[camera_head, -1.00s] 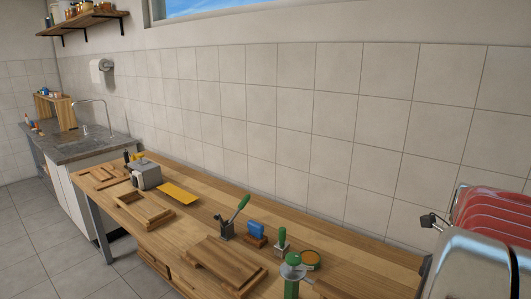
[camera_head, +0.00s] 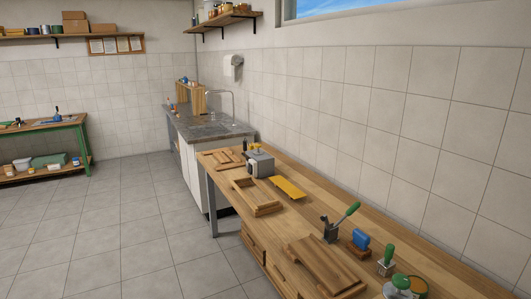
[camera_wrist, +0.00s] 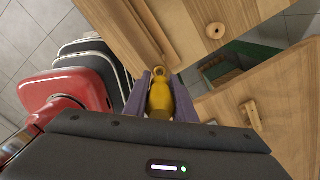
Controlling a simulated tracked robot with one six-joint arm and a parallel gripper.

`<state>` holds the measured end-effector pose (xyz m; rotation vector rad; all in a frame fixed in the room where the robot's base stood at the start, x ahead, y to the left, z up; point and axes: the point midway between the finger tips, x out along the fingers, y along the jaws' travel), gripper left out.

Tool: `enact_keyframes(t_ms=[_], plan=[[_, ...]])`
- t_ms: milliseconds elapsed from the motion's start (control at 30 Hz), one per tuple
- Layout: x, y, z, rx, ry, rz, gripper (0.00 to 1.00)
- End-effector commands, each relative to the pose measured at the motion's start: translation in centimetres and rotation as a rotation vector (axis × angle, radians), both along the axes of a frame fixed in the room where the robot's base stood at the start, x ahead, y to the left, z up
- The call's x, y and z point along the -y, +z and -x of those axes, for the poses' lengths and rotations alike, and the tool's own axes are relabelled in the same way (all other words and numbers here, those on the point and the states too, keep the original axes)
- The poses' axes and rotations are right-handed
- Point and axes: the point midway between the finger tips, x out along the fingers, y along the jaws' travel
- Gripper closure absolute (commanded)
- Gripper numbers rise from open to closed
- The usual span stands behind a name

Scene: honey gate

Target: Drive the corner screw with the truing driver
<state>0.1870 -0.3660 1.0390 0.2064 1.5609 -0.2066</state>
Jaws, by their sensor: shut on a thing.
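In the wrist view my gripper (camera_wrist: 160,84) is shut on a yellow, rounded handle-like piece (camera_wrist: 160,102). I take it to be the truing driver; its tip is hidden or too small to tell. My gripper is not in the head view. Wooden frames lie on the bench: one (camera_head: 267,208) towards its far end, one (camera_head: 334,272) nearer. I cannot make out the corner screw in either view.
The wooden bench (camera_head: 310,210) runs along the tiled wall. It holds a grey device (camera_head: 260,163), a yellow strip (camera_head: 288,188), a dark holder with a green-handled tool (camera_head: 331,230) and a blue block (camera_head: 361,239). Floor (camera_head: 140,235) at left is clear. Red, rounded casing (camera_wrist: 62,92) shows in the wrist view.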

Motion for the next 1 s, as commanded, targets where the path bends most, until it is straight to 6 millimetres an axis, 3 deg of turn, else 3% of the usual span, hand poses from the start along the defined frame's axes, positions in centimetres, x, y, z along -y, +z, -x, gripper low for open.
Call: enact_keyframes(t_ms=[233, 1000], plan=[[0.00, 0.01, 0.00, 0.000, 0.000, 0.000, 1.00], [-0.04, 0.45, -0.06, 0.000, 0.002, 0.001, 1.00]])
